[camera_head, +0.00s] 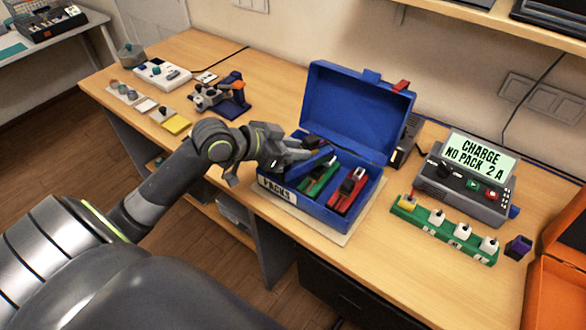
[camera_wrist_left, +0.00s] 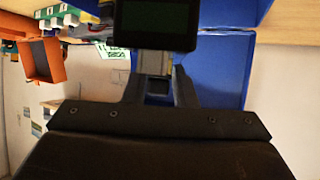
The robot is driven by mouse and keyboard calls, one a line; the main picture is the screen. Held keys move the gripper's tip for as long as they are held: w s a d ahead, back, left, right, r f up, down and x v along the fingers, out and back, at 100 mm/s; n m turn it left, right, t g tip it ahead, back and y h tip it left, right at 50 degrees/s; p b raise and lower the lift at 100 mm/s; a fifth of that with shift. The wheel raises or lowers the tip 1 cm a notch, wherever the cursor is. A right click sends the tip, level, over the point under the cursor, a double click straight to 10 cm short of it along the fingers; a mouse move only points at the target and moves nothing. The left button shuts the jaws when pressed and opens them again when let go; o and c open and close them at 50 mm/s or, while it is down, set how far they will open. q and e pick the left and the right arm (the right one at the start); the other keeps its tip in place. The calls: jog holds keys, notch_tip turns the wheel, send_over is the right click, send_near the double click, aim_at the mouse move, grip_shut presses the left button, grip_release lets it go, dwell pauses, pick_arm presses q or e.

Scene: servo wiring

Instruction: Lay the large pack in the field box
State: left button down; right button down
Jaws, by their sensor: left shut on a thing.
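My left gripper (camera_head: 294,152) is at the left side of the open blue box (camera_head: 345,110), low over its compartments. It is shut on a dark block, seemingly a pack (camera_wrist_left: 155,25), with a pale grey piece between it and the fingers in the left wrist view. In the head view the gripper partly hides it, so its size is hard to judge. Two other packs lie in the box, one in a green part (camera_head: 318,180) and one in a red part (camera_head: 348,190). An orange box (camera_head: 556,290), perhaps the field box, is cut off at the right edge. My right gripper is not in view.
A charger (camera_head: 466,185) reading "CHARGE NO PACK 2 A" stands right of the blue box. A green strip with several white plugs (camera_head: 445,232) and a small purple block (camera_head: 518,247) lie in front. Small parts and a purple fixture (camera_head: 238,95) are at the left.

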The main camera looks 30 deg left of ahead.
pick_arm(q)
jog(key=w+a+n+t+y, duration=0.1)
jog(key=w+a+n+y, duration=0.1)
jog(key=w+a, duration=0.2)
jog(key=shift+a+n+t+y, duration=0.4)
jog(key=shift+a, duration=0.35)
jog(key=shift+f+p, duration=0.65)
jog(key=shift+f, duration=4.1)
jog(key=shift+f, duration=0.1)
jog(key=c, duration=1.6)
grip_release()
jog(key=shift+f, duration=0.2)
jog(key=o, duration=0.4)
jog(key=shift+r, duration=0.1)
